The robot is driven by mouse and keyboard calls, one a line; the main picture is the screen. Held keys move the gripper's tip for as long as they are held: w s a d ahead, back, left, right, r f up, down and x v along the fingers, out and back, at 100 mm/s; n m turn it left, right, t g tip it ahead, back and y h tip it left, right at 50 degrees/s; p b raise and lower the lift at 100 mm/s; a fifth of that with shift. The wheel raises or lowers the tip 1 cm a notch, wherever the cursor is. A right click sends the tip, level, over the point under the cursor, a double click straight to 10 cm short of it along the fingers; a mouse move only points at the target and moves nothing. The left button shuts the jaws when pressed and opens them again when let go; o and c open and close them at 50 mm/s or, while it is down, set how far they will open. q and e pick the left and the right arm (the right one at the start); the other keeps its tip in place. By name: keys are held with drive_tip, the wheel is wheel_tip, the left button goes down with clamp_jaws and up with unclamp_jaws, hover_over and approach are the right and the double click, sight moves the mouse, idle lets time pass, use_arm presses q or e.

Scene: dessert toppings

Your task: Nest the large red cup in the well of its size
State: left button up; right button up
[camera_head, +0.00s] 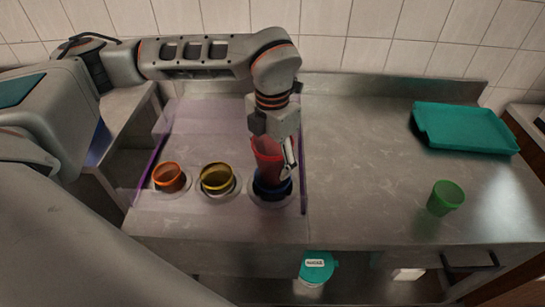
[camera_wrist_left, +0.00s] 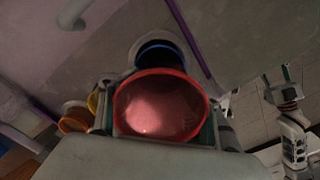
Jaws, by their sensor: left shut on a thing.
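The large red cup (camera_head: 267,158) is in my left gripper (camera_head: 273,152), which is shut on it. The cup is upright or slightly tilted, directly over or at the blue cup (camera_head: 271,188) in the right-hand well; I cannot tell whether they touch. In the left wrist view the red cup's open rim (camera_wrist_left: 160,105) fills the middle, with the blue rim (camera_wrist_left: 158,53) just beyond it. An orange cup (camera_head: 168,178) sits in the left well and a yellow cup (camera_head: 216,179) in the middle well. My right gripper (camera_wrist_left: 281,88) seems to show small at the wrist view's right.
A green cup (camera_head: 446,197) stands apart on the counter at the right. A teal tray (camera_head: 465,128) lies at the back right. Purple edging (camera_head: 303,172) borders the well area. A teal-lidded labelled jar (camera_head: 317,268) is below the counter's front edge. The counter's middle right is clear.

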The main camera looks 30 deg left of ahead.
use_arm(q)
drive_tip(key=shift+f+b, duration=1.1)
drive_tip(key=shift+f, duration=0.9)
drive_tip(key=shift+f+b, duration=0.5)
drive_tip(key=shift+f, duration=0.4)
use_arm(e)
drive_tip(key=shift+s+d+f, duration=0.1)
drive_tip(key=shift+s+f, duration=0.1)
drive_tip(key=shift+f, duration=1)
drive_tip(key=shift+s+f, duration=0.2)
drive_tip(key=shift+f, duration=0.95)
drive_tip(key=shift+w+r, duration=0.1)
drive_tip(key=shift+r, duration=0.15)
use_arm(q)
drive_tip(key=o, duration=1.2)
use_arm(e)
drive_tip(key=shift+f, duration=0.25)
use_arm(q)
drive_tip(key=shift+r, duration=0.1)
use_arm(e)
drive_tip(key=shift+r, duration=0.1)
